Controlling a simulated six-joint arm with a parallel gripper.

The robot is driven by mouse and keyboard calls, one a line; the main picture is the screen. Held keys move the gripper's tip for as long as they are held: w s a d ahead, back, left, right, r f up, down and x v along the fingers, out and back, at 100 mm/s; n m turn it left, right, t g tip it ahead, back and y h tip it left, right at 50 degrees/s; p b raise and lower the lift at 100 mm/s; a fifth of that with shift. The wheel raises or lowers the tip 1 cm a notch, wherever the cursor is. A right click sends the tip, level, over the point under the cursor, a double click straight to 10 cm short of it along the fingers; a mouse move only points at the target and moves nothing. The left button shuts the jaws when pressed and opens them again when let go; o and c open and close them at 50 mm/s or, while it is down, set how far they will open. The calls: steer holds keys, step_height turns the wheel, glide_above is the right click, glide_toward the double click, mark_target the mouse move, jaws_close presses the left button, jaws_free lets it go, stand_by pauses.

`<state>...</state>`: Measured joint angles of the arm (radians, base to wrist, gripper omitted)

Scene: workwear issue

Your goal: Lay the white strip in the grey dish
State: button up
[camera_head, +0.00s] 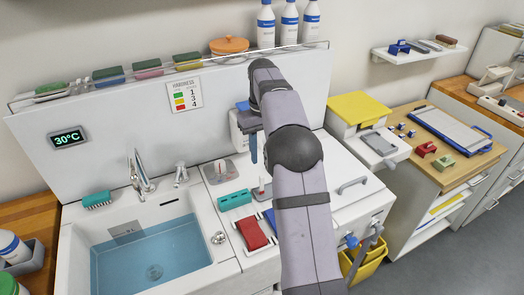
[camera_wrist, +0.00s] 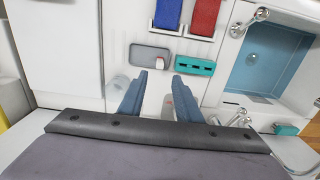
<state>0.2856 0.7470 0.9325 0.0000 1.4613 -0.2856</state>
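My gripper (camera_wrist: 158,97) is open, its two blue fingers apart with nothing visibly held. In the head view, its blue fingers (camera_head: 253,148) hang above the white counter, in front of the back panel. A shallow grey dish (camera_wrist: 143,53) lies beyond the fingers in the wrist view. A small white piece with a reddish mark (camera_wrist: 159,64) is at its near right edge; I cannot tell if it is the white strip. A small pale holder with red in it (camera_head: 219,171) stands behind the teal block; the wrist view shows something pale and red between the fingers.
The teal slotted block (camera_wrist: 195,66) is right of the dish. A red pad (camera_head: 251,233) and a blue pad (camera_wrist: 168,14) lie nearby. A clear round vessel (camera_wrist: 118,85) is beside the left finger. The water-filled sink (camera_head: 150,255) and tap (camera_head: 141,178) are at left.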

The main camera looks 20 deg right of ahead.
steer(key=shift+r, duration=0.7)
steer(key=s+a+f, duration=0.4)
steer(key=s+a, duration=0.1)
steer(key=s, duration=0.4)
steer(key=s+a+f, duration=0.4)
steer(key=s+a, duration=0.1)
steer(key=s, duration=0.5)
steer(key=s+a+f, duration=0.3)
steer(key=s+a, duration=0.2)
steer(key=s, duration=0.5)
steer(key=shift+f, duration=0.4)
